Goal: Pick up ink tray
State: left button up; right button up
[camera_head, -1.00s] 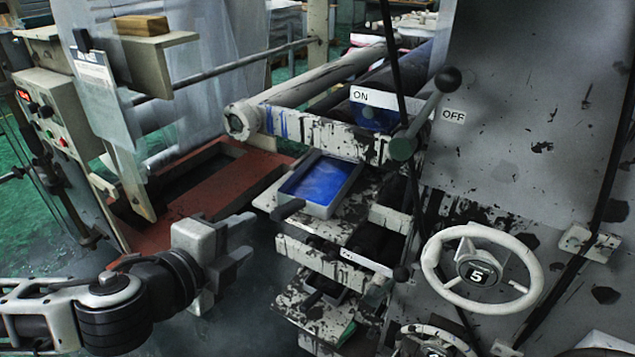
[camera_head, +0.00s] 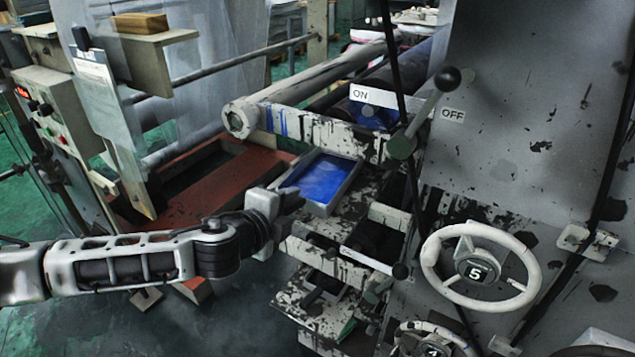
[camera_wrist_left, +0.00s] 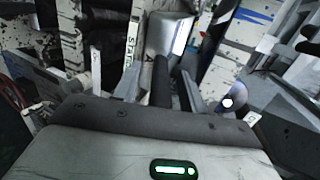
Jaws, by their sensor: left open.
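The ink tray (camera_head: 347,183) is a grey rectangular tray with blue ink inside. It rests on a paint-spattered ledge of the machine in the head view. Its dark handle points toward my left gripper (camera_head: 286,204), which is at the tray's near left side. In the left wrist view the dark handle (camera_wrist_left: 161,82) runs between the two fingers of my left gripper (camera_wrist_left: 160,88), and part of the tray (camera_wrist_left: 168,32) shows beyond. The fingers are open, one on each side of the handle. My right gripper is not in view.
A red frame (camera_head: 200,195) lies left of the tray. The white spattered bar (camera_head: 310,130) and roller are behind it. A lever (camera_head: 428,115) with ON and OFF labels and a handwheel (camera_head: 480,268) numbered 5 are to the right. A lower ledge (camera_head: 335,258) sits below the tray.

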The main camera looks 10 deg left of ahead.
pick_arm(q)
jog(key=shift+w+d+f, duration=0.1)
jog(key=shift+w+f, duration=0.05)
jog(key=shift+w, duration=0.2)
grip_shut()
dwell(1.2)
